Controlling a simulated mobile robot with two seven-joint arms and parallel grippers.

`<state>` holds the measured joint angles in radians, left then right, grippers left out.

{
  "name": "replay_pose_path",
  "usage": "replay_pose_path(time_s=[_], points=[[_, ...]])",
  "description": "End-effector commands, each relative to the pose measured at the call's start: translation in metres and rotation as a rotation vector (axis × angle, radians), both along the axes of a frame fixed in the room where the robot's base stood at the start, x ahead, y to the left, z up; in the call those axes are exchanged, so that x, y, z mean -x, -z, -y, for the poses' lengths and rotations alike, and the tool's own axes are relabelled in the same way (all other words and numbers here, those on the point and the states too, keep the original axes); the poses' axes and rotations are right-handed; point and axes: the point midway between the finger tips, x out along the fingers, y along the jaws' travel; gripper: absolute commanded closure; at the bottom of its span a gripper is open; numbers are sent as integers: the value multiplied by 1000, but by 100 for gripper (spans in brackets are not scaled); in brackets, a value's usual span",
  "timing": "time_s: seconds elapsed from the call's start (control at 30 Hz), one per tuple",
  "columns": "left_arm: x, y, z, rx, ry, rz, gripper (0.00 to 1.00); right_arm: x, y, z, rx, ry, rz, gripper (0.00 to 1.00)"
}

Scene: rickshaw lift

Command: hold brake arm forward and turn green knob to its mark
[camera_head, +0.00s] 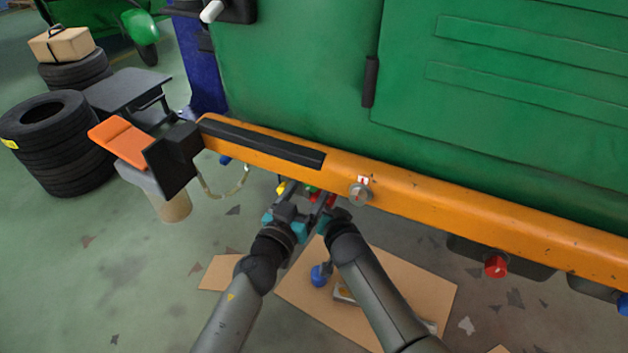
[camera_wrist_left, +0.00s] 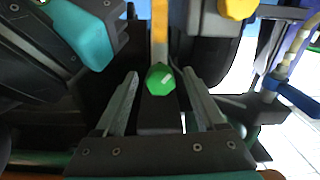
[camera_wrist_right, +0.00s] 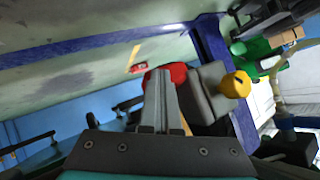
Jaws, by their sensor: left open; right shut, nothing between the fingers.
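The green knob (camera_wrist_left: 160,78) is a small faceted knob on a dark mount in the left wrist view. A sliver of it shows under the orange beam in the head view (camera_head: 312,189). My left gripper (camera_wrist_left: 160,80) is open, with one finger on each side of the knob; I cannot tell whether they touch it. My right gripper (camera_wrist_right: 160,78) is shut and empty, its fingertips in front of a red part (camera_wrist_right: 178,74). In the head view my right gripper (camera_head: 330,203) is close beside the left. I cannot clearly pick out the brake arm or the knob's mark.
A yellow knob (camera_wrist_right: 236,85) on a grey block sits near my right fingers. The orange beam (camera_head: 430,205) of the green vehicle (camera_head: 300,70) runs just above both grippers. A hose (camera_head: 222,192) hangs to the left. Cardboard (camera_head: 415,290) lies below.

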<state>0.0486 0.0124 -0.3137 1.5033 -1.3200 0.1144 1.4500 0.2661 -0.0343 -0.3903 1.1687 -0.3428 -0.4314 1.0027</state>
Motion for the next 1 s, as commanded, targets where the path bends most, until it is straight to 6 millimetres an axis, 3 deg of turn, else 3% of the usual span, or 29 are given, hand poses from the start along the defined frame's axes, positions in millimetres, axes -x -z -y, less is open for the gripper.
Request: replay_pose_path(time_s=[0.2, 0.57, 1.0], points=[[-15, 0, 7, 0, -1, 0, 28, -2, -2, 1, 1, 1, 5, 100], [-18, 0, 8, -1, 0, 0, 28, -2, -2, 1, 1, 1, 5, 100], [-18, 0, 8, -1, -1, -1, 76, -2, -2, 1, 1, 1, 6, 100]])
